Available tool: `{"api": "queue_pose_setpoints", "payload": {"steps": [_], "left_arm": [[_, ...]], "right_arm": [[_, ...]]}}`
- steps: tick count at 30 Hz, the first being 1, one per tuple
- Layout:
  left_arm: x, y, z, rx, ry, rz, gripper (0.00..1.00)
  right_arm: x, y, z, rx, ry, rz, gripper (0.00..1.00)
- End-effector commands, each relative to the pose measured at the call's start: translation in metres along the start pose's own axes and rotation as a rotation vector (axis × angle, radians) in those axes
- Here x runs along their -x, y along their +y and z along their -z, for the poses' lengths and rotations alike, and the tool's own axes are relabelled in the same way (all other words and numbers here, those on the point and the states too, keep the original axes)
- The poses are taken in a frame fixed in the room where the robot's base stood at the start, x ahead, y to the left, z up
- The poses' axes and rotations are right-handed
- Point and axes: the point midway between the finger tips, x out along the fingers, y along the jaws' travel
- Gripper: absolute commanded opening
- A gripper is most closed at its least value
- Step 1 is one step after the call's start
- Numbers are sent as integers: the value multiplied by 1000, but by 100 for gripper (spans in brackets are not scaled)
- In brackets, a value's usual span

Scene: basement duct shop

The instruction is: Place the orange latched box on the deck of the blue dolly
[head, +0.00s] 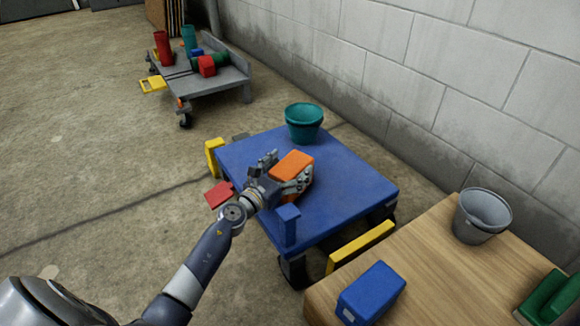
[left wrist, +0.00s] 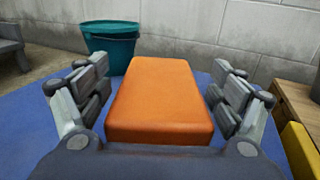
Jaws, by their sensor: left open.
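The orange latched box (head: 291,165) rests on the deck of the blue dolly (head: 345,190), near the middle. It also shows in the left wrist view (left wrist: 160,100), where it looks flat on the blue deck (left wrist: 40,125). My left gripper (head: 283,172) is open around the box, with one finger on each side. In the left wrist view a gap shows between each finger and the box. The latches are not visible. My right gripper is in neither view.
A teal bucket (head: 304,122) stands at the deck's back edge. A wooden table (head: 430,280) at the lower right holds a blue box (head: 371,292), a grey bucket (head: 481,215) and a green item (head: 550,297). A grey cart (head: 215,84) stands farther back. A block wall (head: 440,80) runs behind.

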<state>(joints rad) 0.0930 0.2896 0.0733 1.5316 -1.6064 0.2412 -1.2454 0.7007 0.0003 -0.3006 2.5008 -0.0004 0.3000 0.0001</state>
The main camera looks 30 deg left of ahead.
Motion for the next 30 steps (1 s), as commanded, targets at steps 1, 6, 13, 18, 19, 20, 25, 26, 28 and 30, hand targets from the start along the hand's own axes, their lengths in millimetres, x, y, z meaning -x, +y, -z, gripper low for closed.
{"api": "queue_pose_setpoints", "payload": {"steps": [1,6,13,18,19,20,25,26,28,30], "left_arm": [[0,0,0,0,0,0,87],[0,0,-2,0,0,0,87],[22,0,-2,0,3,-1,87],[54,0,-2,1,2,0,87],[60,0,-2,0,3,-1,87],[66,0,-2,0,3,0,87],[94,0,-2,1,2,0,87],[98,0,-2,2,2,0,87],[107,0,-2,2,2,0,87],[113,0,-2,1,0,-1,87]], "right_arm": [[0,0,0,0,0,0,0],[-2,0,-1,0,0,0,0],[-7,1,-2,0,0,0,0],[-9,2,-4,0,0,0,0],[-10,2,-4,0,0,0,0],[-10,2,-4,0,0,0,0],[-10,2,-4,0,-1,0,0],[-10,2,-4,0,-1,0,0],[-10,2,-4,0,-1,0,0],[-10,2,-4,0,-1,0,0]]}}
